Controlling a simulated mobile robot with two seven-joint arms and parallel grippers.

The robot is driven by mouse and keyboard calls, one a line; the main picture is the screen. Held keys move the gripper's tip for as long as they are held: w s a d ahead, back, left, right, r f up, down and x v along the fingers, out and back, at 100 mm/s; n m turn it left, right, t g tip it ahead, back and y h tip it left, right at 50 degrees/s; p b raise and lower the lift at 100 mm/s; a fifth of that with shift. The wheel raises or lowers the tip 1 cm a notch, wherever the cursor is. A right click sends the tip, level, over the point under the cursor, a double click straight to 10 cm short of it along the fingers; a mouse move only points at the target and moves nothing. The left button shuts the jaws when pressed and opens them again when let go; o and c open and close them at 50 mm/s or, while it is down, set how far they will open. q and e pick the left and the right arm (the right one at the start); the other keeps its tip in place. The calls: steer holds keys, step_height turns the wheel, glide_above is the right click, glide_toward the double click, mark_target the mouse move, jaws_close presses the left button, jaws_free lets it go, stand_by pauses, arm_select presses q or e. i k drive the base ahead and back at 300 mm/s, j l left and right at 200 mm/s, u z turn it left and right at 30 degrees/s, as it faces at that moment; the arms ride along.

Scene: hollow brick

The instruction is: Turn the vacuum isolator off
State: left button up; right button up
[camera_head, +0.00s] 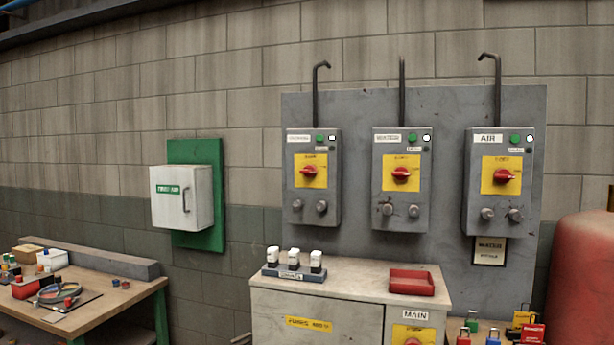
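Three grey isolator boxes hang in a row on a grey backboard. Each has a yellow plate with a red rotary knob. The right box (498,215) is labelled AIR, with its red knob (504,176). The labels on the left box (311,218) and the middle box (401,219) are too blurred to read surely, so I cannot tell which is vacuum. The left knob (309,171) and middle knob (401,174) look turned roughly sideways; their exact settings are unclear. Each box has a green round spot above its plate. Neither of my grippers is in view.
A cabinet (340,275) stands below the boxes, bearing a red tray (411,282) and a small rack (293,273). Another red knob (413,342) is labelled MAIN. Padlocks (472,322) and a red tank (585,280) are at right. A cluttered bench (130,288) is at left.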

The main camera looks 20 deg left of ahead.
mark_target(310, 171)
steer(key=i+j, duration=0.2)
steer(key=j, duration=0.2)
steer(key=i+j+z, duration=0.15)
steer(key=j, duration=0.3)
steer(key=i+j, duration=0.25)
steer(key=j, duration=0.2)
steer(key=i+j+z, duration=0.15)
steer(key=j, duration=0.25)
steer(key=i+j, duration=0.2)
steer(key=j, duration=0.3)
steer(key=i+j+z, duration=0.15)
steer(key=j, duration=0.3)
steer(key=i+j, duration=0.15)
steer(key=j, duration=0.3)
steer(key=i+j+z, duration=0.15)
steer(key=j, duration=0.35)
